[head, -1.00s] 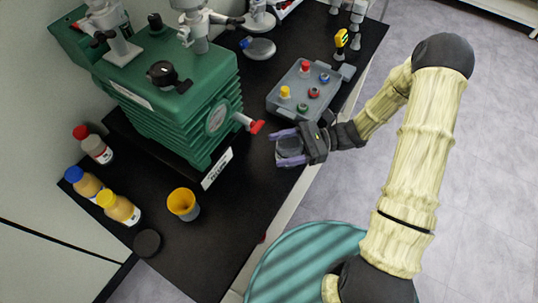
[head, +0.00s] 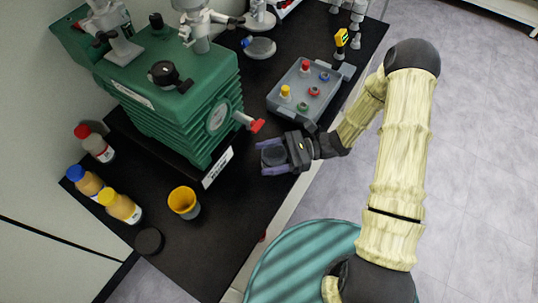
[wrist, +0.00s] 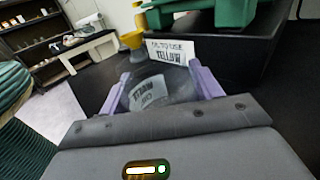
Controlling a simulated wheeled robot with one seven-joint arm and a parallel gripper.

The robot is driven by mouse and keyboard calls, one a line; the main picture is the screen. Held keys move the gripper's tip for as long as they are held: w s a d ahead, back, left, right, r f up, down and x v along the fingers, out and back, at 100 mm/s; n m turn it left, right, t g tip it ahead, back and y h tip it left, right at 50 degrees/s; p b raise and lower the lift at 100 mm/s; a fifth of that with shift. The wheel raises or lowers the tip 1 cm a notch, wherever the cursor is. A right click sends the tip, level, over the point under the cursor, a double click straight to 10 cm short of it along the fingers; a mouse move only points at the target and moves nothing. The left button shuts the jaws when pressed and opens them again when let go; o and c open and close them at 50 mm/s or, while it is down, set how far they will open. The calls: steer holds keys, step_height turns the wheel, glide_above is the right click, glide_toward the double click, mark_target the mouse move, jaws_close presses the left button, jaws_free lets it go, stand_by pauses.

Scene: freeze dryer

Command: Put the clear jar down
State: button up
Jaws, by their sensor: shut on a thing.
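My gripper (head: 272,158) is over the black bench top, right of the green pump. Its purple fingers are shut on the clear jar (head: 274,155), which looks dark and see-through. In the wrist view the jar (wrist: 150,92) sits between the two fingers (wrist: 165,85), and a sign shows through it. The jar is at or just above the bench; I cannot tell whether it touches.
The green pump (head: 180,90) with a red-tipped handle (head: 256,125) stands close on the left. A grey tray (head: 282,104) with several small coloured-capped vials is behind. A yellow cup (head: 184,201), bottles (head: 120,207) and a black disc (head: 149,241) are front left. Bare bench (head: 225,230) lies in front.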

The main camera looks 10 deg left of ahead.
steer(key=shift+f, duration=0.15)
steer(key=o, duration=1.1)
steer(key=shift+c, duration=0.2)
steer(key=shift+d, duration=0.2)
steer(key=b+v, duration=0.1)
steer(key=v, duration=1)
steer(key=shift+w+d, duration=0.15)
steer(key=shift+d, duration=0.15)
